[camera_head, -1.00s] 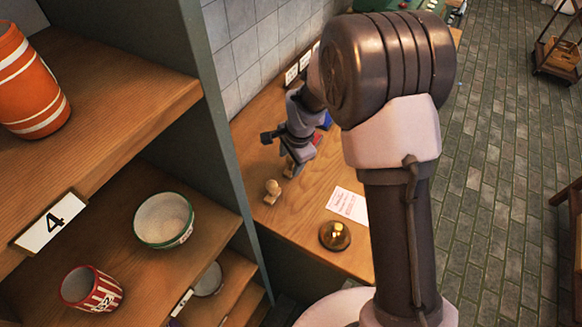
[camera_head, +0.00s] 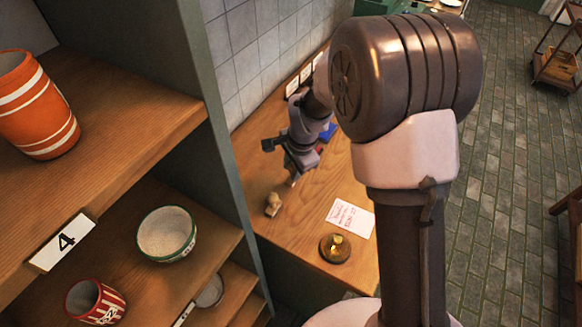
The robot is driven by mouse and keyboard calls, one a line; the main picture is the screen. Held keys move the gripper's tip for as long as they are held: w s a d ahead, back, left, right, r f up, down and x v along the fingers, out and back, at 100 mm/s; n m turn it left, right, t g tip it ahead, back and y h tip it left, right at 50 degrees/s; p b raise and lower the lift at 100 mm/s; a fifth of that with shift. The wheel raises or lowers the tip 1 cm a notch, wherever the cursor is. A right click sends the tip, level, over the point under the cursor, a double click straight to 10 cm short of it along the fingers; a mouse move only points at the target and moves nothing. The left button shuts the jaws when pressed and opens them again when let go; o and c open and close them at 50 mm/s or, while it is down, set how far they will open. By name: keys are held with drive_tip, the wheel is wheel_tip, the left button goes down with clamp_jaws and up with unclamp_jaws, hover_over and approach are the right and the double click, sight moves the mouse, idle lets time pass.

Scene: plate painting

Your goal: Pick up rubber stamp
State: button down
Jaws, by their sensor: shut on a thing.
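My gripper (camera_head: 294,172) is over the wooden counter (camera_head: 313,208), behind a pale wooden rubber stamp (camera_head: 273,204). That stamp stands on the counter, apart from the fingers. My gripper is shut on a small pale brown thing (camera_head: 293,181), likely another rubber stamp, mostly hidden by the fingers. I cannot tell whether the held thing touches the counter.
A white printed card (camera_head: 350,217) and a round dark object with a golden top (camera_head: 335,248) lie at the counter's front. Blue (camera_head: 327,133) and red items sit behind my gripper. Shelves with an orange pot (camera_head: 35,105) and a bowl (camera_head: 166,233) stand left.

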drive_tip(key=s+d+r, duration=0.1)
drive_tip(key=s+d, duration=0.3)
drive_tip(key=s, duration=1)
drive_tip(key=shift+r, duration=0.15)
